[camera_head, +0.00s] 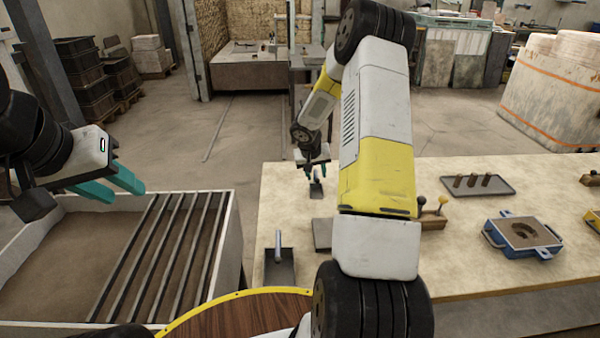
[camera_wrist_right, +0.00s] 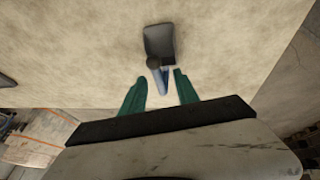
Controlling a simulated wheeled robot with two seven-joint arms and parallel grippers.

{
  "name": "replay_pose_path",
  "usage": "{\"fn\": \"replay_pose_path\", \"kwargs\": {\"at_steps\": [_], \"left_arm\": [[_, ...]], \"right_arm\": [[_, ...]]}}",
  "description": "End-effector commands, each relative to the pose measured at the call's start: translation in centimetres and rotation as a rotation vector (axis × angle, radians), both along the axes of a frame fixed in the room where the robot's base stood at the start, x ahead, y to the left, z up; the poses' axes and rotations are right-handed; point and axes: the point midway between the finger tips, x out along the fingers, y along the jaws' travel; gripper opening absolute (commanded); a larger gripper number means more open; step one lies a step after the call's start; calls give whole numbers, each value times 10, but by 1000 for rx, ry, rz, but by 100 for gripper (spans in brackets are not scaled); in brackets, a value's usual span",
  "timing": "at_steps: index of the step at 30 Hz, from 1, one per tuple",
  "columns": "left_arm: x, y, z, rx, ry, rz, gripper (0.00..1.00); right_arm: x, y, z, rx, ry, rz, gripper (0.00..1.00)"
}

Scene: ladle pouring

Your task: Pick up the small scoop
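The small scoop (camera_wrist_right: 158,40) is a dark grey pan with a short bluish handle, lying on the pale tabletop. In the head view it shows just below my right fingertips (camera_head: 316,190). My right gripper (camera_wrist_right: 160,78) is open, with its green fingers on either side of the handle's end and apart from it. It also shows in the head view (camera_head: 314,170). A larger scoop (camera_head: 279,266) with an upright grey handle stands at the near left of the table. My left gripper (camera_head: 128,185) is open and empty above the slatted bin.
The pale table (camera_head: 285,200) also bears a grey plate (camera_head: 322,235), partly hidden by my right arm, a tray of small brown pieces (camera_head: 478,185) and a blue-framed mould (camera_head: 523,234). A sand bin with metal slats (camera_head: 228,240) stands left of the table.

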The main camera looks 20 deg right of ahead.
Motion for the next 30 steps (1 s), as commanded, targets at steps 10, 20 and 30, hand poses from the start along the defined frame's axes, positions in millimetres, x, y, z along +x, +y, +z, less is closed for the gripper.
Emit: {"fn": "replay_pose_path", "kwargs": {"at_steps": [10, 20, 30], "left_arm": [[0, 0, 0, 0, 0, 0, 36], [0, 0, 0, 0, 0, 0, 36], [0, 0, 0, 0, 0, 0, 36]], "right_arm": [[4, -3, -10, -1, -1, 1, 37], [4, -3, -10, -1, -1, 1, 0], [4, -3, -9, -1, -1, 1, 0]]}}
